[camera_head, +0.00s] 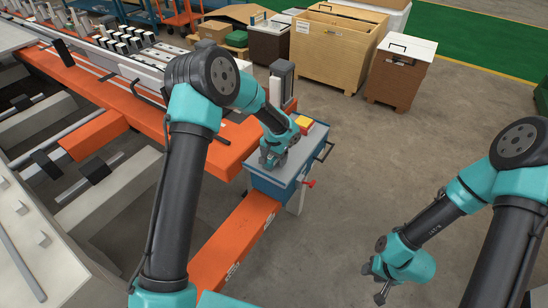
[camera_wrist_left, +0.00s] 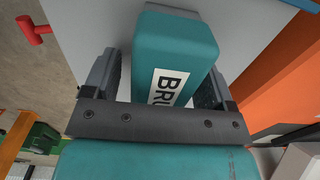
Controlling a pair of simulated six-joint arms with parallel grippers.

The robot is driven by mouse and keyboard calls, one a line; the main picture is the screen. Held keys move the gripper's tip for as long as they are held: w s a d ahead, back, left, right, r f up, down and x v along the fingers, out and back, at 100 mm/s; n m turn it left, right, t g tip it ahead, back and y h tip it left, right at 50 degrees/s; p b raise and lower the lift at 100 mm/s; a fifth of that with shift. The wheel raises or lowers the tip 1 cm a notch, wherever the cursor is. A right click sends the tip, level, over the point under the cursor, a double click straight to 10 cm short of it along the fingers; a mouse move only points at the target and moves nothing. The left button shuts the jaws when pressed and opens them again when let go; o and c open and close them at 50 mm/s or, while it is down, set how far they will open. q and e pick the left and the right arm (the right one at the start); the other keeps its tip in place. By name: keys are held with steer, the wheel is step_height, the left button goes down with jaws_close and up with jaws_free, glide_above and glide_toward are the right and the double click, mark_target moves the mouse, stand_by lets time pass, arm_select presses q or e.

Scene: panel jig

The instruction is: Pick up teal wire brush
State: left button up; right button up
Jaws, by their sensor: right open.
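The teal wire brush (camera_wrist_left: 178,50) shows in the left wrist view as a teal block with a white label reading "BRU". It is on a pale grey top. My left gripper (camera_wrist_left: 163,80) has its fingers on either side of it, with a narrow gap showing beside the left finger. In the head view my left gripper (camera_head: 272,158) is low over the grey top of a blue cabinet (camera_head: 272,187), and I cannot make out the brush there. My right gripper (camera_head: 380,285) is open and empty over the floor at the lower right.
A yellow and red item (camera_head: 304,124) sits at the cabinet top's far corner. A red handle (camera_head: 310,183) sticks out from its side. An orange beam (camera_head: 235,240) runs beside the cabinet. Wooden crates (camera_head: 335,50) stand behind. Floor to the right is clear.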

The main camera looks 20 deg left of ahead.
arm_select(q)
steer(key=c, duration=1.1)
steer(key=shift+r, duration=0.15)
steer(key=shift+r, duration=0.3)
step_height(320, 180, up, 3)
steer(key=shift+f, duration=0.1)
steer(key=s+d, duration=0.1)
steer(key=s, duration=0.4)
steer(key=s+d+r, duration=0.1)
steer(key=s+d, duration=0.1)
steer(key=s, duration=0.3)
steer(key=s+d, duration=0.1)
steer(key=s, duration=0.4)
steer(key=shift+s+d+r, duration=0.15)
steer(key=shift+s+d, duration=0.05)
